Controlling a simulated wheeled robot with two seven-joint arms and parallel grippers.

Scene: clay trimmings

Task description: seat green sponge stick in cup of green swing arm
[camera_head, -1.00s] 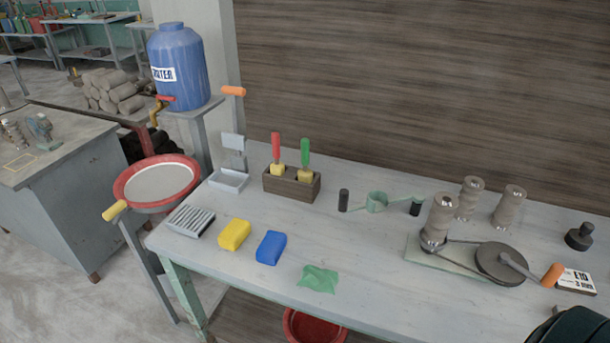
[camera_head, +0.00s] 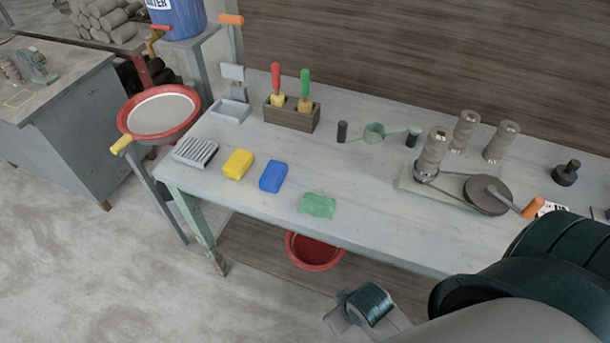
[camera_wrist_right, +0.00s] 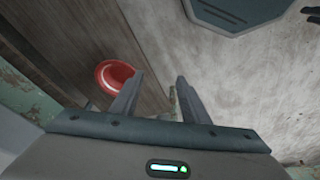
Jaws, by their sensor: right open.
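The green sponge stick (camera_head: 305,83) stands upright, handle up, its yellow sponge end in a dark wooden holder (camera_head: 290,121). The green swing arm (camera_head: 392,132) with its ring-like cup (camera_head: 374,132) lies between two black posts at the back of the table; nothing shows in the cup. My right arm comes in from the lower right, in front of the table and well away from both. In the right wrist view my right gripper (camera_wrist_right: 157,97) is open with nothing between its fingers. My left gripper is out of view.
A red-handled stick (camera_head: 276,77) shares the holder. A yellow block (camera_head: 238,164), a blue block (camera_head: 273,176) and a green cloth (camera_head: 318,206) lie along the front. A belt-driven wheel (camera_head: 487,195) with a crank stands right. A red bowl (camera_head: 314,250) sits below the table.

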